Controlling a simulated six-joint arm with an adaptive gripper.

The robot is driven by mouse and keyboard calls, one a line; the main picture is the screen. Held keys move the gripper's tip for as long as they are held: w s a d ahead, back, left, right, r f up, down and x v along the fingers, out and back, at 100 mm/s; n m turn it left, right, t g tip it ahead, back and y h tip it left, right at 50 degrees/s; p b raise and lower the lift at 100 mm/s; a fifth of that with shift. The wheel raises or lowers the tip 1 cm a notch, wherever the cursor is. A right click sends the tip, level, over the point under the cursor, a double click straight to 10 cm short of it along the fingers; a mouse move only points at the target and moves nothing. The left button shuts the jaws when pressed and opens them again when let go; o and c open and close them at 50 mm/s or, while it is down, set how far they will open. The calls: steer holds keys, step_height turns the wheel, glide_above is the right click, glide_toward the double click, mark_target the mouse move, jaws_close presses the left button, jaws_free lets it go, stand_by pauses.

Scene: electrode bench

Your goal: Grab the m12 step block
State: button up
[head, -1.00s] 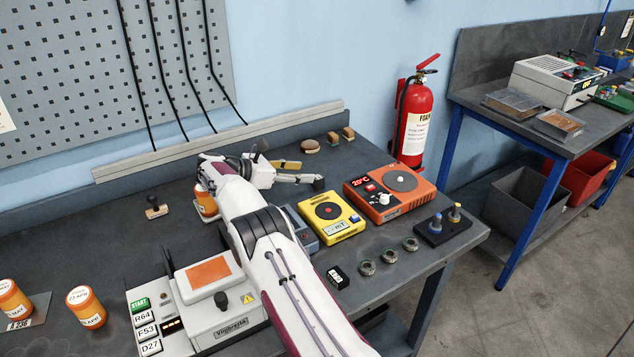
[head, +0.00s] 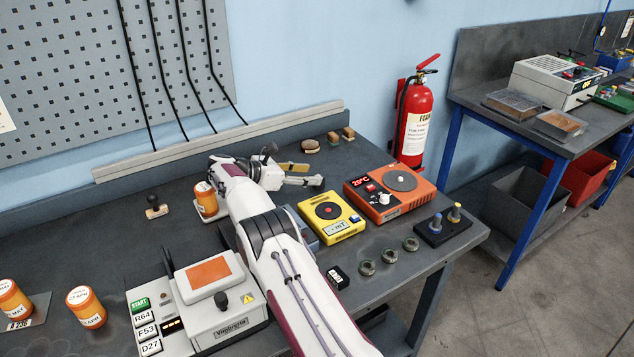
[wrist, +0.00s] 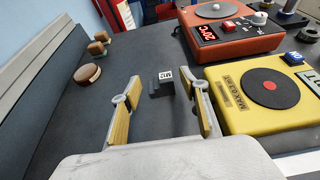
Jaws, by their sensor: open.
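The m12 step block (wrist: 162,84) is a small dark stepped block with a white M12 label on top. In the wrist view it stands on the dark bench ahead of my gripper, roughly in line with the gap between the fingers and apart from them. My gripper (wrist: 160,101) is open and empty, with yellow-brown pads on its fingers. I cannot clearly make out the step block in the head view.
The yellow device (wrist: 262,95) sits close to the right finger, with the orange hotplate (wrist: 225,30) behind it. An orange jar (head: 206,198) stands beside my wrist. Bench between is clear.

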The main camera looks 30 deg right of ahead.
mark_target(319, 175)
steer(key=shift+x, duration=2.6)
steer(key=shift+s+f, duration=0.15)
steer(key=shift+a, duration=0.1)
jaws_close()
